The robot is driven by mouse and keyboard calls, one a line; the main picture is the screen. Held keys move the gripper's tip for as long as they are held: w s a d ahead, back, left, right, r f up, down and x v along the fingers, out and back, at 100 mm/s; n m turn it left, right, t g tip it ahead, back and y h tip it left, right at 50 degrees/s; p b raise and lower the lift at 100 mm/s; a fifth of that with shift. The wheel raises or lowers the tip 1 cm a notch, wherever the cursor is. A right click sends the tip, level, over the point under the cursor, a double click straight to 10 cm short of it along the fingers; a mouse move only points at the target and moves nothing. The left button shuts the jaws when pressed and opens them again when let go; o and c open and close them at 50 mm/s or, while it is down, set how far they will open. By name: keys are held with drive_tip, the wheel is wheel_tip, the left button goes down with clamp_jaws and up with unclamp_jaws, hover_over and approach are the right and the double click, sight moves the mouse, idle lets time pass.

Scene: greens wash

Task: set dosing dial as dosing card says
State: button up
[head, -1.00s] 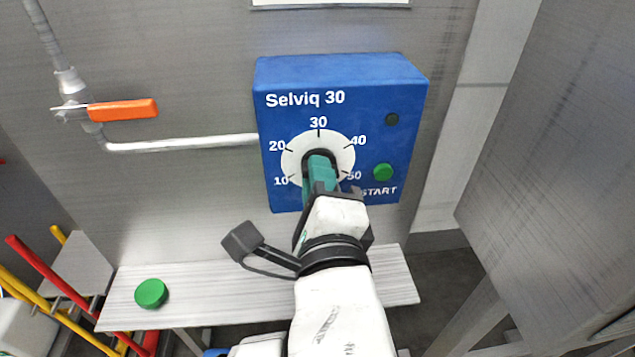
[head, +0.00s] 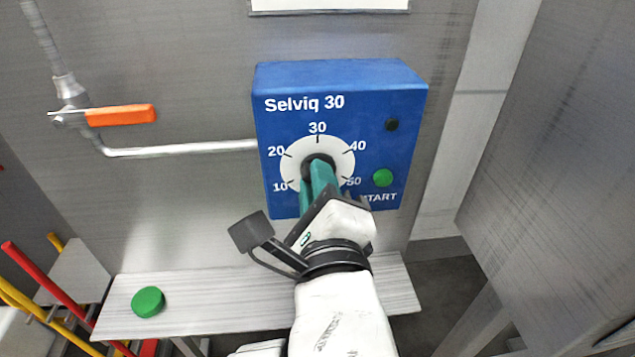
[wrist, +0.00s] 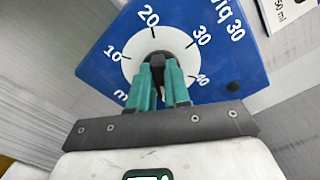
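The dosing dial (head: 292,171) is a white round scale marked 10 to 50 on the blue Selviq 30 box (head: 285,85). Its dark knob (wrist: 157,58) is at the scale's centre, and its pointer is hidden by my fingers. My gripper (head: 318,168) has green fingers that reach the knob from below. In the wrist view the fingertips (wrist: 158,62) are on either side of the knob and appear closed on it. A white card (wrist: 290,14) beside the box shows part of its text, "50 ml". In the head view only the card's lower edge (head: 330,6) shows.
A green START button (head: 382,177) and a dark round spot (head: 391,124) are on the box's right side. An orange valve handle (head: 121,115) sits on the pipe to the left. A green disc (head: 148,301) lies on the shelf (head: 215,300) below.

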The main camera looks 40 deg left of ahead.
drive_tip(key=o, duration=0.5)
drive_tip(key=shift+c, duration=0.2)
drive_tip(key=b+v, duration=0.1)
drive_tip(key=v, duration=0.9)
drive_tip(key=shift+s+d, duration=0.2)
drive_tip(key=shift+s, duration=0.1)
drive_tip(key=w+d+f+n+g+h, duration=0.1)
drive_tip(key=w+d+f+n+h, duration=0.3)
drive_tip(key=d+f, duration=0.75)
drive_tip(key=w+d+f+n+g+h, duration=0.15)
drive_tip(key=w+d+f+h, duration=0.35)
drive_tip(key=d+f, duration=0.65)
drive_tip(key=s+d+f+n+g+h, duration=0.5)
drive_tip(key=s+d+f+n+g, duration=0.3)
drive_tip(key=s+d+f, duration=0.9)
drive_tip(key=s+d, duration=0.2)
drive_tip(key=d, duration=0.1)
